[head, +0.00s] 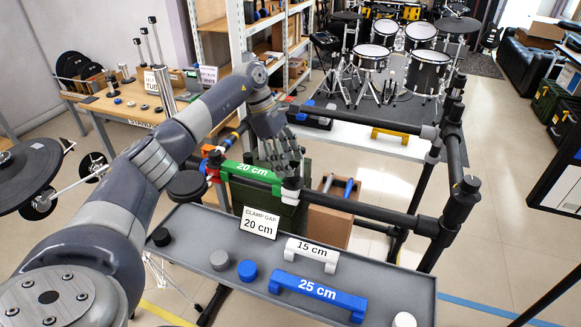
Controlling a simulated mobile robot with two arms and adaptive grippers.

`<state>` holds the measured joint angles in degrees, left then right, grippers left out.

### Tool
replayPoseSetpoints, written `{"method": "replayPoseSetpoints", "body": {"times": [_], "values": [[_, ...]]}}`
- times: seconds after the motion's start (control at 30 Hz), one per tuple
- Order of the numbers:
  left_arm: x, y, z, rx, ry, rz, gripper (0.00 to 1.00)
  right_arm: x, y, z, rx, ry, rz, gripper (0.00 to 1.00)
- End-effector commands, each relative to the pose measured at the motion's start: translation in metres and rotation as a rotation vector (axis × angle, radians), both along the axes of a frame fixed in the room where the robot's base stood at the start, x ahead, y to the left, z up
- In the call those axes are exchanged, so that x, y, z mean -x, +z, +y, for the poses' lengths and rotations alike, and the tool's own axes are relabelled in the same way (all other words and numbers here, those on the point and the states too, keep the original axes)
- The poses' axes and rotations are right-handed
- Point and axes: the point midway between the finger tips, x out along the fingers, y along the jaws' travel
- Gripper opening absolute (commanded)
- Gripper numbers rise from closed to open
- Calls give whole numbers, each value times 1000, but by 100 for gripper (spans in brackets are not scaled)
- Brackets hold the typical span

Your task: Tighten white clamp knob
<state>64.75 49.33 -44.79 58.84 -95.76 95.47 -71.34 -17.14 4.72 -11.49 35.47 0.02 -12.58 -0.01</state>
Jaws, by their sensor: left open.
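My left gripper (281,168) is open over the black tube rack, at the right end of the green 20 cm gauge (248,170). A small white part (277,189) shows on the rack just below the fingers. It may be the white clamp, but the fingers hide much of it, and I cannot tell whether they touch it. Red and orange clamp parts (206,151) sit at the gauge's left end. A loose white round knob (404,319) lies at the front right of the grey tray (353,275). My right gripper is not in view.
The tray also holds a white 15 cm gauge (312,254), a blue 25 cm gauge (318,291), a "CLAMP GAP 20 cm" sign (260,222) and blue (247,270), grey (219,260) and black (161,237) knobs. Black rack tubes (375,211) run right. A drum kit (371,57) stands behind.

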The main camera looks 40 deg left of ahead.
Motion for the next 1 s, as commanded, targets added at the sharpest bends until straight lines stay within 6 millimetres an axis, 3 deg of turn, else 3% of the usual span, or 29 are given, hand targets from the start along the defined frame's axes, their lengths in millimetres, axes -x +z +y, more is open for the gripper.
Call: {"method": "replayPoseSetpoints", "body": {"times": [0.2, 0.4, 0.6, 1.0], "values": [[4, 46, 19, -1, 2, -4, 54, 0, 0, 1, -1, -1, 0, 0], [7, 75, 30, -1, 0, -1, 54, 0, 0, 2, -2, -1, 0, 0], [9, 85, 34, -1, 0, 1, 54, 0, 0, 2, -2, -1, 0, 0], [9, 85, 34, -1, 0, 1, 54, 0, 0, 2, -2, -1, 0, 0]]}}
